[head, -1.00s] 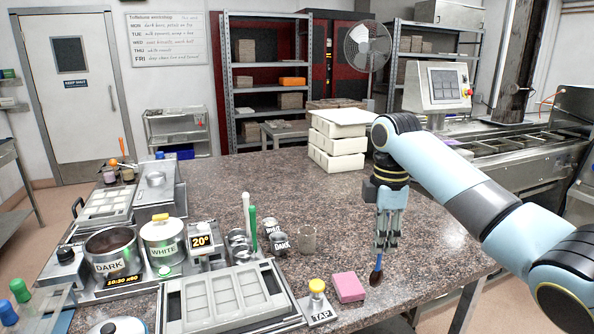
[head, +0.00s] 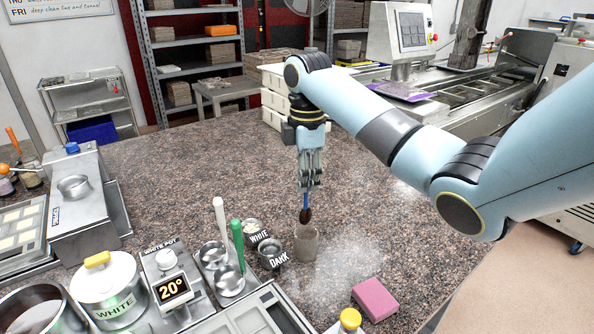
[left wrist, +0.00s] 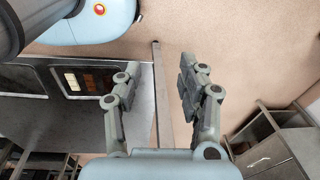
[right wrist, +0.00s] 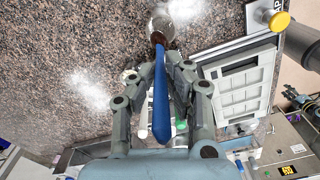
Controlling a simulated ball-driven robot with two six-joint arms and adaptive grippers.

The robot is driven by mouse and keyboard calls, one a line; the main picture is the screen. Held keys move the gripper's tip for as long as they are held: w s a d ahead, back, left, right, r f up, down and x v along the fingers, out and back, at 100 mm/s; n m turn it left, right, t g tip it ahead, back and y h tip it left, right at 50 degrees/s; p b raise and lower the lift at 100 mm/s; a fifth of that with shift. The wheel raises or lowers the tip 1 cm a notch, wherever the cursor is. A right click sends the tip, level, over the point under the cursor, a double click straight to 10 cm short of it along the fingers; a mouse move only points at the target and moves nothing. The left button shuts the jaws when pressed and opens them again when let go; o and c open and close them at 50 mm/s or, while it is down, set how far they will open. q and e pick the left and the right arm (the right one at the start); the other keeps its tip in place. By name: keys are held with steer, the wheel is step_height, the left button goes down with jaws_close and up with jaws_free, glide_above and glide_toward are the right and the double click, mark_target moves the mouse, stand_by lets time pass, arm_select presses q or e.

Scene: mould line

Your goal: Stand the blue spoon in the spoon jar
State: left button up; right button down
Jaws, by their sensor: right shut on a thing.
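The blue spoon (head: 306,201) hangs upright in my right gripper (head: 309,186), handle up and dark brown bowl down. My right gripper is shut on its handle, and the spoon also shows in the right wrist view (right wrist: 161,100). The spoon jar (head: 306,244) is a small grey-brown cylinder on the worktop. In the head view the spoon's bowl is just above the jar's rim; in the right wrist view it overlaps the jar (right wrist: 164,21). I cannot tell whether it is exactly centred. My left gripper (left wrist: 153,90) is open and empty above the floor, outside the head view.
The WHITE and DARK cups (head: 270,255) stand close left of the jar, with a green-handled tool (head: 238,243) and a white-handled one beyond. A pink block (head: 375,299) and a yellow knob (head: 350,318) lie in front. The speckled worktop (head: 190,165) is clear behind.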

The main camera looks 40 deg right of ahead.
mark_target(306, 210)
steer(key=shift+s+f, duration=0.15)
steer(key=shift+f, duration=0.1)
steer(key=shift+s+f, duration=0.1)
steer(key=shift+f, duration=1.1)
steer(key=shift+f+b, duration=0.45)
steer(key=shift+f, duration=0.65)
arm_select(q)
steer(key=shift+w+f+b, duration=0.25)
steer(key=shift+f+b, duration=0.55)
steer(key=shift+f, duration=0.4)
arm_select(e)
steer(key=shift+f, duration=1.85)
steer(key=c, duration=1.3)
jaws_free()
